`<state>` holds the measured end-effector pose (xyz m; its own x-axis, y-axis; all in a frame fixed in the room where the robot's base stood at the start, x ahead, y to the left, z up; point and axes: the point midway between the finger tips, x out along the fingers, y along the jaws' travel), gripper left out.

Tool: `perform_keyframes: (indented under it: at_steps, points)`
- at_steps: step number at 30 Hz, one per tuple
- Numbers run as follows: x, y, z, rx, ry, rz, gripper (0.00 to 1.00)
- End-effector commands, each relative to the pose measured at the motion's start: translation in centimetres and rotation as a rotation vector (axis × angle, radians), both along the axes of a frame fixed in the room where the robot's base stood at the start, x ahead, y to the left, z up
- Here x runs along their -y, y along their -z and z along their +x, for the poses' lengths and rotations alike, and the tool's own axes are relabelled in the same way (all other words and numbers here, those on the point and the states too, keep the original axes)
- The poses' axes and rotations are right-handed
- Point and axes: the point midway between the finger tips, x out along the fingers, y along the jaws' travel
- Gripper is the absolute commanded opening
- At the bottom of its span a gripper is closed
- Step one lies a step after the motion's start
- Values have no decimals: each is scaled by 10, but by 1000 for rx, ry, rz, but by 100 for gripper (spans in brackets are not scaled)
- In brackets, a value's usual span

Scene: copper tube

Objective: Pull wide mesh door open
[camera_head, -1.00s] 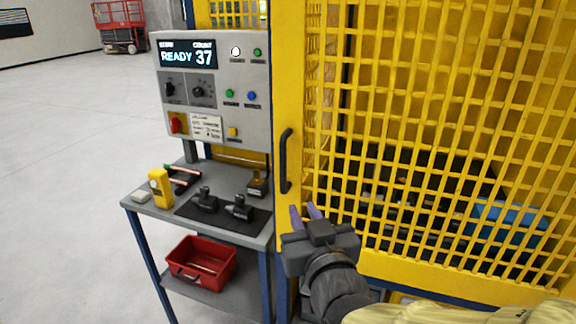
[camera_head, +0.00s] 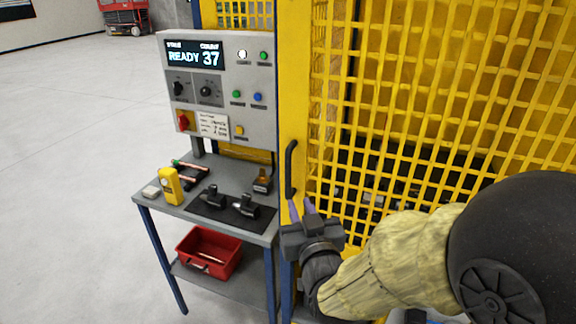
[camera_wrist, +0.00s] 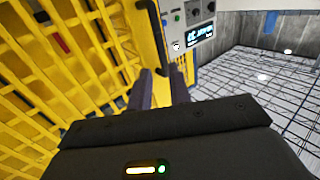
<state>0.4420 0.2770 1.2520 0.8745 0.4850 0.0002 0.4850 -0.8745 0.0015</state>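The wide mesh door (camera_head: 425,120) is a yellow frame with yellow wire mesh, and it looks closed. Its dark vertical handle (camera_head: 290,170) is on the door's left upright. My gripper (camera_head: 301,208) is at the handle's lower end, its two purplish fingers pointing up toward it. In the wrist view the fingers (camera_wrist: 159,75) are apart with a gap between them. The handle (camera_wrist: 152,38) shows just beyond the tips, in line with that gap. The gripper is open and holds nothing that I can see. I cannot tell whether a finger touches the handle.
A control panel (camera_head: 219,85) reading READY 37 stands left of the door. Below it is a grey bench (camera_head: 165,206) with a yellow device (camera_head: 171,186) and black fixtures. A red bin (camera_head: 210,254) is on its lower shelf. Open floor (camera_head: 70,190) lies left.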

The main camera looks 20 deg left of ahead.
Motion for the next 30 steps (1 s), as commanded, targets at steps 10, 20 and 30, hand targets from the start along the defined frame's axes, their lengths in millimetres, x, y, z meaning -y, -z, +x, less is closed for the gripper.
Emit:
perform_keyframes:
  at_steps: [10,20,30]
  points:
    - [-10,-2,18,-2,-3,0,20]
    - [-36,-2,66,-1,-2,0,20]
    - [-58,0,104,-1,-4,0,20]
